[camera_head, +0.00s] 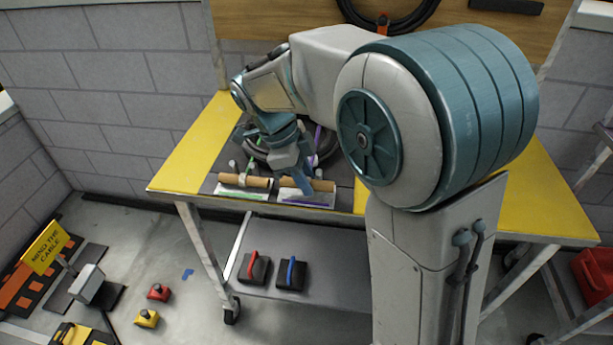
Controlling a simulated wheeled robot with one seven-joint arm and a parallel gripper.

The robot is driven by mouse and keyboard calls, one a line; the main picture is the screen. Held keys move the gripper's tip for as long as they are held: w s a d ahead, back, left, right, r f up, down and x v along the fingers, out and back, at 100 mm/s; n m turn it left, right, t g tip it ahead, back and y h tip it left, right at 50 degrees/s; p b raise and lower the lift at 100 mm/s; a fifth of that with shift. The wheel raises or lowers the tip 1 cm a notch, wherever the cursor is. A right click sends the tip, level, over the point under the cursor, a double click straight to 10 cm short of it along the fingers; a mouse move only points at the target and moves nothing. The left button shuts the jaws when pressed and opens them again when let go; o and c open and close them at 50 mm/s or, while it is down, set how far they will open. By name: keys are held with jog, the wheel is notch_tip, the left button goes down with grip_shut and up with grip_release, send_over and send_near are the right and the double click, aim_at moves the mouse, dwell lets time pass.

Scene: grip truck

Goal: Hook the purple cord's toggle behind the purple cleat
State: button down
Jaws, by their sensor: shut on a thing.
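My gripper (301,183) is at the front edge of the table, fingers pointing down. It is shut on the right tan bar, which looks like the purple cord's toggle (324,186); the fingers cover its middle. This bar is lying roughly level over a pale plate with a purple stripe, which looks like the purple cleat (308,203). The purple cord (318,138) shows behind the gripper; its lower run is mostly hidden. I cannot tell whether the toggle is in front of or behind the cleat's grey posts, or touching them.
Left of my gripper, a similar tan bar (245,181) lies over a plate with a green stripe (240,195). Dark coiled cable (262,157) lies behind. Yellow tabletop (193,150) is clear at the left. Two dark blocks with red and blue handles sit on the lower shelf (330,303).

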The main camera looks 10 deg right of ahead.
jog(key=c, duration=1.1)
grip_release()
jog(key=shift+s, duration=0.1)
jog(key=shift+r, duration=0.15)
jog(key=shift+w+a+r, duration=0.15)
jog(key=shift+w+r, duration=0.05)
jog(key=shift+r, duration=0.1)
jog(key=s+p+v, duration=0.1)
jog(key=p+v, duration=0.1)
jog(key=v, duration=1)
jog(key=shift+w+a+r, duration=0.25)
jog(key=shift+r, duration=0.1)
jog(key=s+d+f+n+t+y+p, duration=0.2)
jog(key=s+d+n+t+y+p, duration=0.2)
jog(key=s+d+n+p, duration=0.5)
jog(key=s+d+n, duration=0.6)
jog(key=n, duration=0.5)
jog(key=shift+n, duration=0.4)
